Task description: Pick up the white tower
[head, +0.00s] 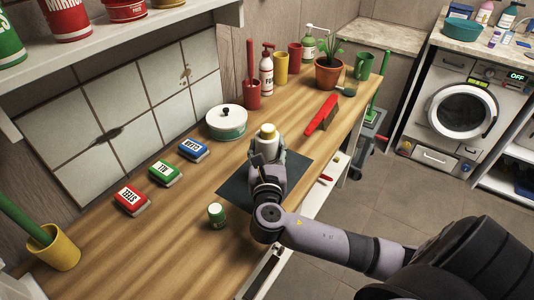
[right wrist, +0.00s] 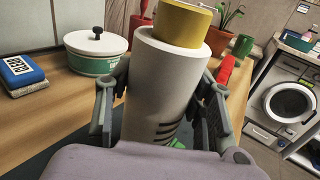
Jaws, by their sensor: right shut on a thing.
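The white tower (head: 268,143), a white cylinder with a yellow top, stands near the middle of the wooden bench in the head view. My right gripper (head: 267,158) is shut on it. In the right wrist view the tower (right wrist: 155,85) fills the middle, with dark stripes low on its side, and leans slightly in the picture. The fingers of my right gripper (right wrist: 160,112) are on either side of it. Its base is hidden, so I cannot tell whether it touches the dark mat (head: 234,191) below. My left gripper is not in view.
Red (head: 130,200), green (head: 165,173) and blue (head: 193,150) blocks lie toward the wall. A red-handled tool (head: 321,115) lies to the right. Bare wood lies between them.

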